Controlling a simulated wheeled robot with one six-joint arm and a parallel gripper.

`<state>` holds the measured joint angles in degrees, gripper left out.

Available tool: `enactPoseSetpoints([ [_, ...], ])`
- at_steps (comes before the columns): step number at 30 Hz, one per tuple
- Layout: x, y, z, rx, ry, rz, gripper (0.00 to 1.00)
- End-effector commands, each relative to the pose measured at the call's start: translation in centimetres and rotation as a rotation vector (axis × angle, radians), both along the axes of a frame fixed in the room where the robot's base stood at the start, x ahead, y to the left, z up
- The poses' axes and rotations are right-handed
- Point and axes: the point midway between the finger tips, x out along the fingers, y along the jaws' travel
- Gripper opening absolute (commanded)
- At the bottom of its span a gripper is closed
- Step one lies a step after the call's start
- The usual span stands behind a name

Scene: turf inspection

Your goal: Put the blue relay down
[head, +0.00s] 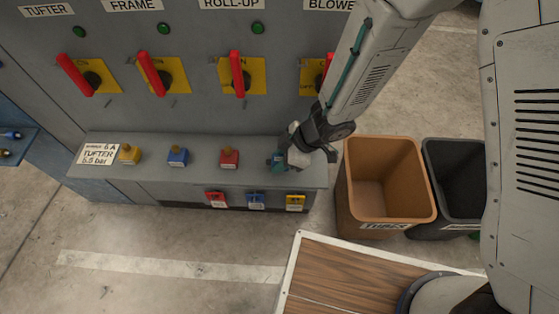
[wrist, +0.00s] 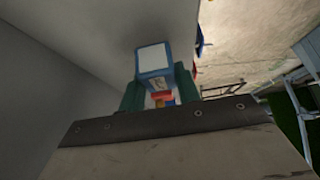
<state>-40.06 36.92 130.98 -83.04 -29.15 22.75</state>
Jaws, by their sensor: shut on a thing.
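My gripper (head: 279,165) is at the right end of the grey ledge (head: 240,172) in the head view. In the wrist view its green fingers are shut on a blue relay (wrist: 153,62) with a white face. In the head view the held relay is mostly hidden by the gripper, and I cannot tell whether it touches the ledge. Another blue relay (head: 178,157) stands on the ledge, between a yellow relay (head: 129,155) and a red relay (head: 229,159), each with a brownish knob on top.
Red (head: 215,200), blue (head: 256,201) and yellow (head: 295,203) labelled blocks sit along the ledge's lower front. A panel with red-handled switches (head: 238,75) rises behind. A brown bin (head: 387,215) marked TUBES and a dark bin (head: 455,206) stand right. The ledge between red relay and gripper is clear.

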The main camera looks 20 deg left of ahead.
Motion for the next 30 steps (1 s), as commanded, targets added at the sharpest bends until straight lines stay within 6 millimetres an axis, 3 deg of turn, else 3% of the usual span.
enactPoseSetpoints([
  [4, 0.0, 0.0, -1.6, 0.0, 0.001, 0.0, 0.1],
  [15, 0.0, 0.0, -2.0, 0.0, 0.0, 0.0, 0.1],
  [16, 0.0, 0.0, -2.1, 0.0, -0.001, 0.001, 0.35],
  [18, 0.0, 0.0, -2.0, 0.0, -0.001, 0.0, 0.54],
  [30, 0.1, -0.2, -1.3, 0.002, -0.003, -0.001, 0.54],
])
